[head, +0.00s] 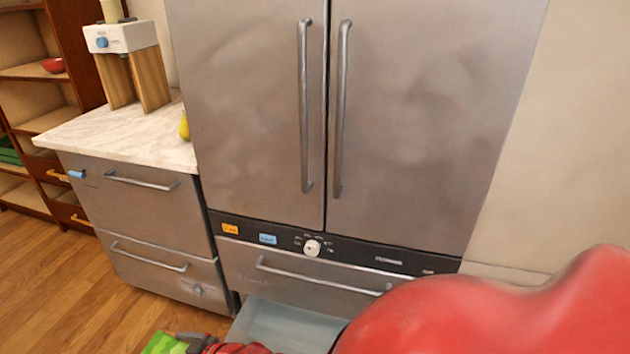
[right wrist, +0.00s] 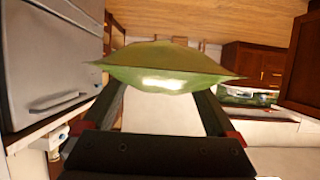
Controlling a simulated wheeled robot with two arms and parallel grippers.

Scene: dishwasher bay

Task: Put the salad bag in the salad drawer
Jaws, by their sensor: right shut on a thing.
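The salad bag (right wrist: 165,62) is a green pillow-shaped packet held across the fingertips of my right gripper (right wrist: 168,88) in the right wrist view. In the head view the bag (head: 160,344) shows as a bright green patch at the bottom edge, with my right gripper (head: 192,341) beside it, partly cut off. A pale open drawer (head: 280,325) lies low at the fridge, just right of the bag; its front part is cut off by the frame and my red right arm covers its right side. My left gripper is not in view.
The tall steel fridge (head: 255,110) has both doors closed, with a dial panel and a handled front (head: 320,275) above the open drawer. A counter (head: 125,135) with a white-topped appliance (head: 120,38) stands left. Wooden shelves (head: 40,75) stand at far left. The floor at left is clear.

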